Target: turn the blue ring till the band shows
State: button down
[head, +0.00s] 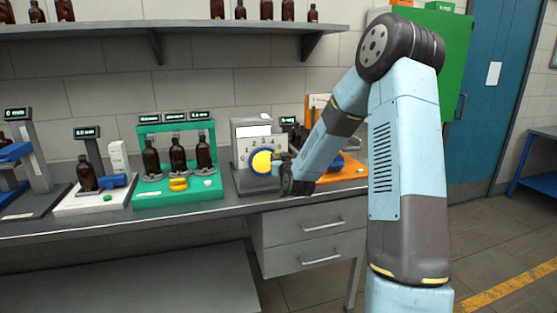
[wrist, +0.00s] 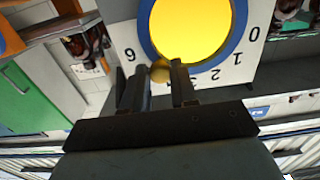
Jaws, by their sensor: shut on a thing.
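The blue ring (head: 251,166) sits on the numbered white front of a grey box (head: 243,181) and surrounds a large yellow face (head: 262,161). In the wrist view the blue ring (wrist: 236,36) and yellow face (wrist: 190,25) fill the upper middle, with numbers around them upside down. My gripper (head: 281,158) is at the ring's right side in the head view. In the wrist view my gripper (wrist: 159,72) is shut on a small brass-coloured knob (wrist: 160,72) at the ring's edge. The fingers hide part of the scale. I cannot tell which part of the yellow is the band.
A green stand (head: 150,198) with several amber bottles is left of the box. An orange stand (head: 350,172) is on the right, partly behind my arm. A shelf (head: 110,31) with bottles hangs above. Drawers (head: 305,225) are below the bench top.

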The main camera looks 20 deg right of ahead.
jog(key=shift+d+f+m, duration=0.25)
jog(key=shift+f+m, duration=0.3)
jog(key=shift+m, duration=0.7)
jog(key=shift+d+f+m, duration=0.25)
jog(key=shift+f+m, duration=0.25)
jog(key=shift+m, duration=0.75)
jog(key=c, duration=0.9)
grip_release()
jog(key=s, duration=1.3)
jog(key=shift+s, duration=0.4)
